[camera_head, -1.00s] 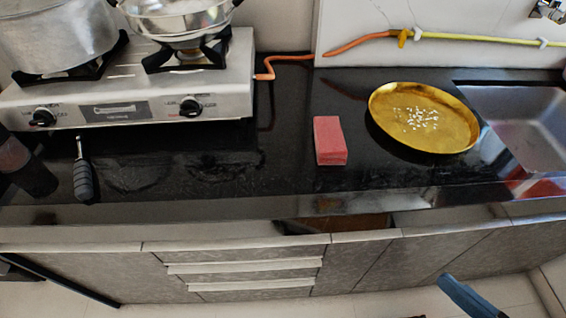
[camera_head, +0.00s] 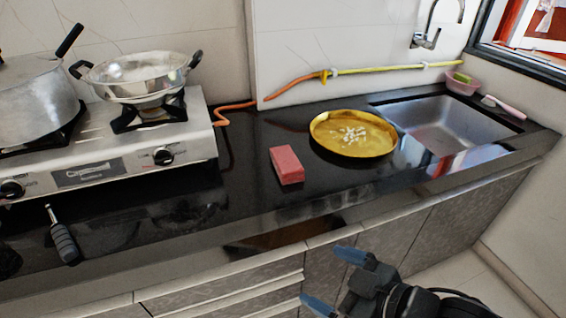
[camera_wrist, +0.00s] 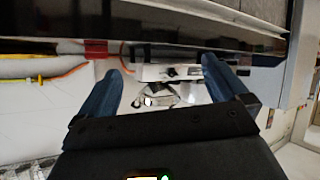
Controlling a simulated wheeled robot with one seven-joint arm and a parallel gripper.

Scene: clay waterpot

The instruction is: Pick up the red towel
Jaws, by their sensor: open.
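The red towel (camera_head: 287,165) is a small folded block. It lies flat on the black counter (camera_head: 225,205), left of the golden plate. My gripper (camera_head: 332,280) is in front of the counter, below its front edge and to the lower right of the towel. Its two blue fingers are spread apart with nothing between them. In the wrist view, where the scene appears upside down, my gripper (camera_wrist: 161,68) is also open, and a red patch (camera_wrist: 96,48), probably the towel, shows at the counter edge beyond the left finger.
A golden plate (camera_head: 335,147) with white grains sits right of the towel, and a sink (camera_head: 450,125) lies farther right. A stove (camera_head: 120,155) with pots is at left. A dark-handled tool (camera_head: 64,243) lies near the front edge. The counter front (camera_head: 285,215) stands between my gripper and the towel.

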